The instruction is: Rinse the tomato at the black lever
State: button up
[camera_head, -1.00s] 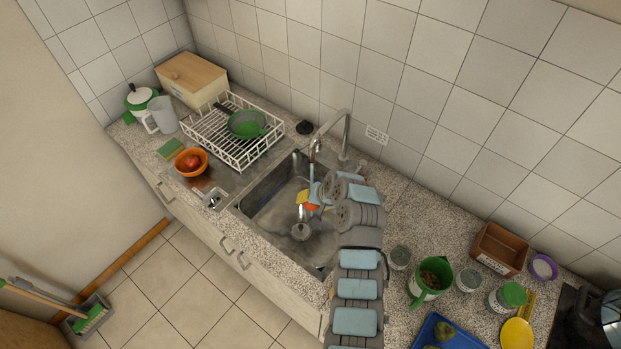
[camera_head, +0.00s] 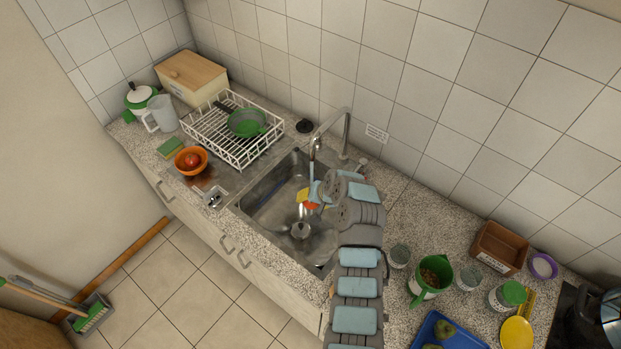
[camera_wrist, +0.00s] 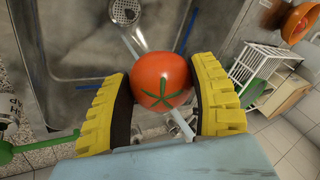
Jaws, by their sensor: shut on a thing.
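The tomato (camera_wrist: 160,78) is red-orange with a green star-shaped calyx. It sits between the two yellow-padded fingers of my gripper (camera_wrist: 162,92), which is shut on it. In the head view my gripper (camera_head: 307,199) is over the sink basin, below the faucet spout (camera_head: 316,144); my arm partly hides it. A pale streak (camera_wrist: 182,124) runs beside the tomato in the wrist view; I cannot tell whether it is water. A black round fitting (camera_head: 304,126) stands behind the sink, left of the faucet; I cannot tell if it is the black lever.
The sink (camera_head: 272,205) has a drain strainer (camera_wrist: 125,11) below the tomato. A white dish rack (camera_head: 215,140) and an orange bowl (camera_head: 203,163) holding red fruit stand to the left. A green mug (camera_head: 418,292), jars and a blue tray (camera_head: 425,332) are on the right counter.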

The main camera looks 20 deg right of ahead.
aim_at(309, 206)
jog(key=shift+r, duration=0.1)
jog(key=s+r+p, duration=0.1)
jog(key=s+a+r+p, duration=0.1)
jog(key=p, duration=0.1)
jog(key=shift+s+r, duration=0.3)
jog(key=shift+s, duration=0.05)
jog(key=shift+s+a+r+p, duration=0.2)
jog(key=shift+s+r+p, duration=0.15)
jog(key=shift+s+p, duration=0.15)
jog(key=shift+s+a+r+p, duration=0.15)
jog(key=shift+s+r+p, duration=0.15)
jog(key=shift+s+p, duration=0.15)
